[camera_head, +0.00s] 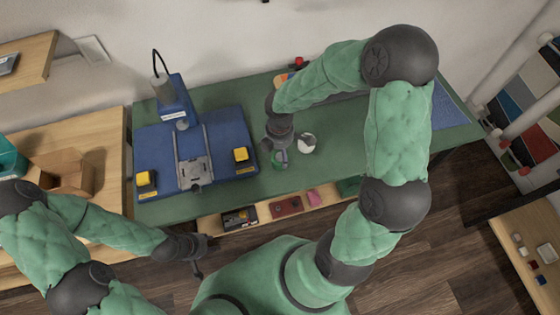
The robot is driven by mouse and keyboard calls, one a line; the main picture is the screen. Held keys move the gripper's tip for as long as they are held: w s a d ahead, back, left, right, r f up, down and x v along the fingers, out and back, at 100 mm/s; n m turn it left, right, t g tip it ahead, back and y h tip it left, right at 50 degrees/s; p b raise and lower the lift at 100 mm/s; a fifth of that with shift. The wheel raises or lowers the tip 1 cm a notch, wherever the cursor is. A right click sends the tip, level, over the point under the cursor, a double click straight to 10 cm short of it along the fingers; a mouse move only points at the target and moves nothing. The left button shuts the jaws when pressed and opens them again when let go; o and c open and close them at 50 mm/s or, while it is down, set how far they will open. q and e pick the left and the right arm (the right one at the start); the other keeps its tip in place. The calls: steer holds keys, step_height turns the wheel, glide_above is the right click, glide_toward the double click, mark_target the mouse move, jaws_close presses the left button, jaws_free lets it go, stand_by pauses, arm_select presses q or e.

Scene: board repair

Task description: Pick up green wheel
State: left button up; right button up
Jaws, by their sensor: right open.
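The green wheel (280,160) appears as a small green patch on the green-topped workbench, partly hidden by my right gripper. My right gripper (278,149) points down right over it, with its fingers apart. I cannot tell whether the fingers touch the wheel. My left gripper (199,262) is low at the left, in front of the bench edge and away from the wheel; its fingers are too small to read.
A white round part (306,143) lies just right of the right gripper. A blue press fixture (217,128) with yellow buttons stands on the left of the workbench (335,182). A shelf (262,212) with small parts runs below the front edge. A cardboard box (72,170) stands at left.

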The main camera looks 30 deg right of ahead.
mark_target(280, 156)
step_height(280, 156, down, 4)
steer(key=shift+r+b, duration=0.15)
steer(key=shift+b, duration=0.55)
steer(key=shift+s, duration=0.1)
steer(key=c, duration=1.4)
steer(key=shift+r, duration=0.15)
